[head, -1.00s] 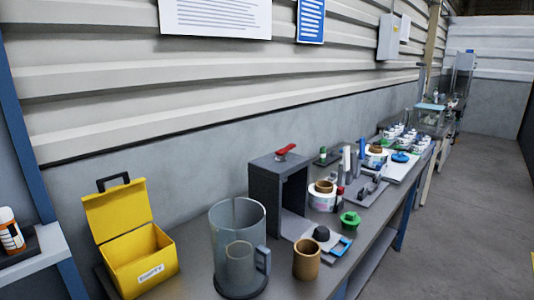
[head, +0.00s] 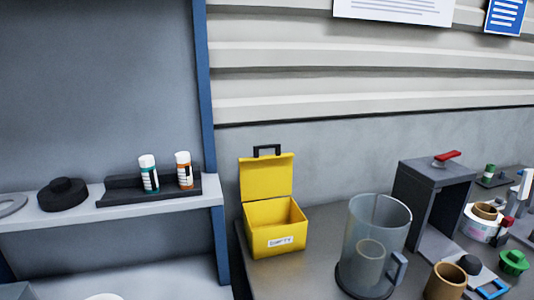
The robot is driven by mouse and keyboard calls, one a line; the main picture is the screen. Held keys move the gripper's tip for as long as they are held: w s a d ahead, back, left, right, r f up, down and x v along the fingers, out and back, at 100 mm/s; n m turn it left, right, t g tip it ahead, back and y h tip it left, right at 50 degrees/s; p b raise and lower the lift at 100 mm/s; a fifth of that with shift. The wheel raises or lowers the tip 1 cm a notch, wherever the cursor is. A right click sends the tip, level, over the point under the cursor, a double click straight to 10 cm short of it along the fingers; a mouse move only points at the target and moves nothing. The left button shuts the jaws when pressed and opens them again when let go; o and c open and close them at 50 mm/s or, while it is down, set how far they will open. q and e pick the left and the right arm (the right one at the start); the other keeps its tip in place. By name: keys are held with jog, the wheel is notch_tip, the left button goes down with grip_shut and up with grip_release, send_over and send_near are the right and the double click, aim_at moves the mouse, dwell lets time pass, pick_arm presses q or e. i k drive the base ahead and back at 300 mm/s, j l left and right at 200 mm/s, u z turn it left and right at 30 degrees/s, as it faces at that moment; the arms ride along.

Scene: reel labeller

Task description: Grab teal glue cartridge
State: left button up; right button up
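The teal glue cartridge (head: 148,176) has a white cap and a pale label. It stands upright in a black holder (head: 122,192) on the shelf at the left of the head view. An orange cartridge (head: 184,171) with a white cap stands just to its right in the same holder. Neither of my grippers is in view.
The grey shelf (head: 80,215) also carries a black round part (head: 63,194). A blue post (head: 207,120) stands right of the holder. An open yellow box (head: 276,239) and a clear jug (head: 376,240) stand on the bench to the right.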

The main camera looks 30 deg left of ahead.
aim_at(147, 165)
jog(key=u, duration=1.85)
